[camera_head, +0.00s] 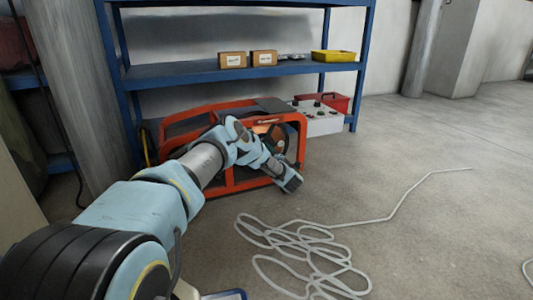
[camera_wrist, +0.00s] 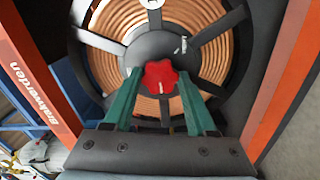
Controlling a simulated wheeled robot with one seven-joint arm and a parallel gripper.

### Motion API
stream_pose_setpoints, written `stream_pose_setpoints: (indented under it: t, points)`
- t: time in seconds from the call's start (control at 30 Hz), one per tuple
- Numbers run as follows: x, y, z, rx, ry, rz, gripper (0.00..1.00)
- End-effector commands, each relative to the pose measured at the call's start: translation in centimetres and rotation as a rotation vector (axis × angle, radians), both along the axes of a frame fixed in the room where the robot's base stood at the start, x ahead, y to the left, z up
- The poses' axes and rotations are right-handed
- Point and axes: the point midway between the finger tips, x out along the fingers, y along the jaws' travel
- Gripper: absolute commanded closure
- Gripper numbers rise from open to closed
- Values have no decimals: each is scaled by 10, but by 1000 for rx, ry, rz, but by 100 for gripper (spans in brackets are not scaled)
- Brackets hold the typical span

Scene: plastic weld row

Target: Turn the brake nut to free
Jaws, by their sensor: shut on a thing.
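The brake nut is a red lobed knob (camera_wrist: 160,74) at the dark hub of a reel (camera_wrist: 150,48) in the wrist view. A small pale mark shows on the knob's lower part. My gripper (camera_wrist: 159,79) has its two green fingers on either side of the knob, shut on it. The reel carries copper-coloured coils behind dark spokes and sits in an orange-red frame (camera_wrist: 42,85). In the head view the frame (camera_head: 290,118) stands on the floor below a shelf; my arm covers part of it and hides the knob.
A blue shelf rack (camera_head: 230,72) stands behind the frame, with two small boxes and a yellow tray (camera_head: 333,56) on it. A grey control box (camera_head: 318,122) and a red case (camera_head: 335,102) are at the right. A loose pale hose (camera_head: 300,245) lies across the otherwise open floor.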

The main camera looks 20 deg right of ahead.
Motion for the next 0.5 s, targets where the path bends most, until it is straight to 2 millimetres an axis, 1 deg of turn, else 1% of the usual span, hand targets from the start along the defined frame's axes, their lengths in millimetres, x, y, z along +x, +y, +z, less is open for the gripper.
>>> stream_pose_setpoints:
  t: [0.5]
  points:
    - [0,0,-1,-477,-60,-1,99]
